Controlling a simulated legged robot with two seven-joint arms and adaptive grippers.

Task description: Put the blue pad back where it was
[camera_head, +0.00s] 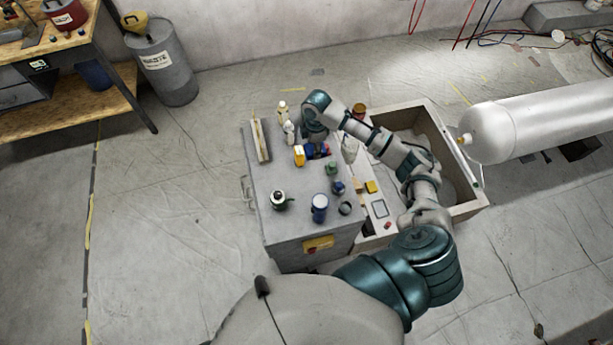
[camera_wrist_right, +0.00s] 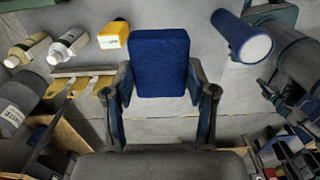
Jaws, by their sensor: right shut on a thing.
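The blue pad (camera_wrist_right: 160,60) is a flat block with a fabric-like face and rounded corners. It stands between the two fingers of my right gripper (camera_wrist_right: 160,95), which is shut on it. In the head view my right gripper (camera_head: 315,147) is low over the grey cabinet top (camera_head: 264,184), near its right edge; the arm mostly hides the pad there. I cannot tell whether the pad touches the surface. My left gripper is not in view.
A yellow bottle (camera_head: 299,156) stands close left of the gripper, with white bottles (camera_head: 289,131) behind. A wooden-rimmed bin (camera_head: 467,208) is at right. The cabinet's left front is clear.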

